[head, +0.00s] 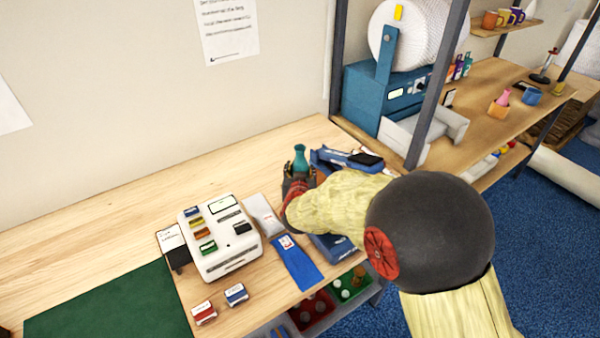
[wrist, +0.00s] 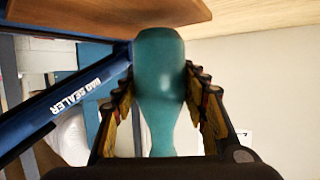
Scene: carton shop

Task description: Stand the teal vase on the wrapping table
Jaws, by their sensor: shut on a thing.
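The teal vase (head: 300,158) is in my gripper (head: 297,186), over the near wooden table (head: 110,220), beside the blue bag sealer. In the head view its neck rises above the fingers, and the lower body is hidden. In the wrist view the vase (wrist: 160,65) sits between both fingers (wrist: 160,100), its wide end toward the picture's top, where wood shows. It looks about upright. I cannot tell whether its base touches the table. Another wooden table (head: 500,92) carries a large wrap roll; I cannot tell which is the wrapping table.
The blue bag sealer (head: 345,158) is close on the right; its arm shows in the wrist view (wrist: 65,103). A white machine (head: 218,236), a grey pouch (head: 263,214) and a blue pouch (head: 297,262) lie in front. The table's back left is bare. Dark posts (head: 436,85) stand at right.

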